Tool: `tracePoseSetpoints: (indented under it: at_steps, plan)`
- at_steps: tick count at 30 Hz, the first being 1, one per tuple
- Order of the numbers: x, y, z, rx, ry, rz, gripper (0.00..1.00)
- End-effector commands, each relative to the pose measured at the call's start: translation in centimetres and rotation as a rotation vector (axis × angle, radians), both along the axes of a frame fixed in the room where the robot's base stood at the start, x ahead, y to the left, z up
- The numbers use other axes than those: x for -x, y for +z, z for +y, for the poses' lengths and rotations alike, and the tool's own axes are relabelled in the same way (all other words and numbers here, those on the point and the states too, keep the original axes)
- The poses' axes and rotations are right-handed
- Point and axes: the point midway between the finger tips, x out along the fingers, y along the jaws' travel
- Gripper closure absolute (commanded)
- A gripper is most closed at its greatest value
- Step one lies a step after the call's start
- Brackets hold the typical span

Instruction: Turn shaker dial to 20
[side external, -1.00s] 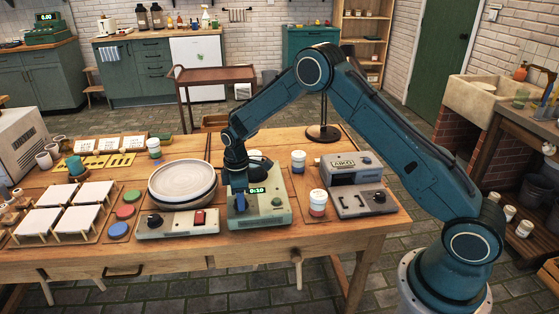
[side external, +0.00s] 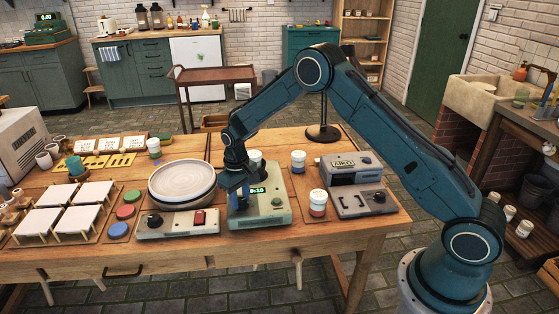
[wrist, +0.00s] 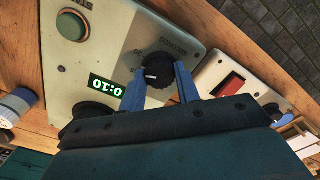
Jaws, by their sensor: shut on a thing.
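The shaker (side external: 270,208) is a pale green-grey box on the bench, with a small green display (wrist: 107,85) reading 0:10. Its black dial (wrist: 159,70) with a white pointer mark sits between the two blue fingers of my gripper (wrist: 162,83) in the wrist view. My gripper is shut on the dial. In the side view my gripper (side external: 243,190) reaches down onto the left part of the shaker and hides the dial. A round green button (wrist: 72,25) is on the shaker's panel.
Left of the shaker are a round plate (side external: 182,180) on a wheel and a control box with a red switch (wrist: 232,84). White jars (side external: 318,200) and a grey device (side external: 352,185) stand on the right. Several coloured discs (side external: 125,211) lie further left.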

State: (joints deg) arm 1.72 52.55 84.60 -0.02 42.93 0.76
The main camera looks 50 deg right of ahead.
Motion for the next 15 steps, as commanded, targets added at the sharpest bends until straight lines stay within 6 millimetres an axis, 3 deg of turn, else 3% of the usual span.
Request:
tracePoseSetpoints:
  at_steps: [15]
  plan:
    - [-0.17, 0.07, -0.02, 0.0, -0.437, -0.006, 0.91]
